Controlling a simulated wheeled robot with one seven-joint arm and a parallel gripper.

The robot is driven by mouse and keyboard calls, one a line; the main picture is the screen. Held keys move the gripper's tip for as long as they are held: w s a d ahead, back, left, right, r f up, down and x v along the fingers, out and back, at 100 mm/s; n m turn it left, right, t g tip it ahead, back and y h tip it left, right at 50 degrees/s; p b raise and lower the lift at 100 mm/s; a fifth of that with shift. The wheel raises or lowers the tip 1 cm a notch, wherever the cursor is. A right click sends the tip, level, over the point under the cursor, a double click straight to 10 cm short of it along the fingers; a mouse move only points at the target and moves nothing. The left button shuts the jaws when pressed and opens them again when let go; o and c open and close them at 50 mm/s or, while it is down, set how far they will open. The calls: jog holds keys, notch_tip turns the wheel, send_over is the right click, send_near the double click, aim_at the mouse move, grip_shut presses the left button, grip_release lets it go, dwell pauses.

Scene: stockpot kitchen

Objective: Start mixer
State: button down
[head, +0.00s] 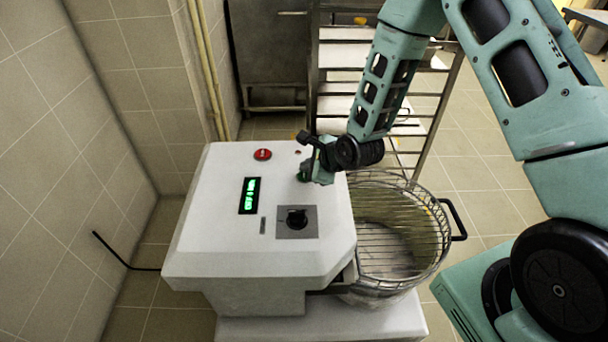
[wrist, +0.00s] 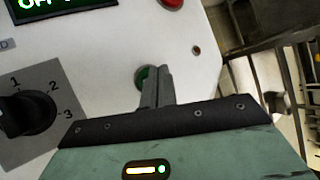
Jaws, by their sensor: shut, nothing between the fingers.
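The mixer (head: 205,230) is a white machine with a sloped control top, seen in the head view. My gripper (wrist: 162,78) is shut, its fingertips at a green button (wrist: 145,75) on that top. The fingers partly cover the button, and I cannot tell whether they press it. The gripper also shows in the head view (head: 304,175). A red button (head: 262,154) sits to the left of it. A lit green display (head: 250,195) and a black rotary knob (head: 296,218) are nearer the front. The knob's dial shows 1, 2 and 3 in the wrist view.
A round wire guard (head: 395,215) covers the bowl (head: 385,250) to the right of the mixer top. A metal rack (head: 335,70) stands behind. Tiled wall (head: 50,130) is close on the left.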

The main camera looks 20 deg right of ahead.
jog(key=shift+f, duration=0.45)
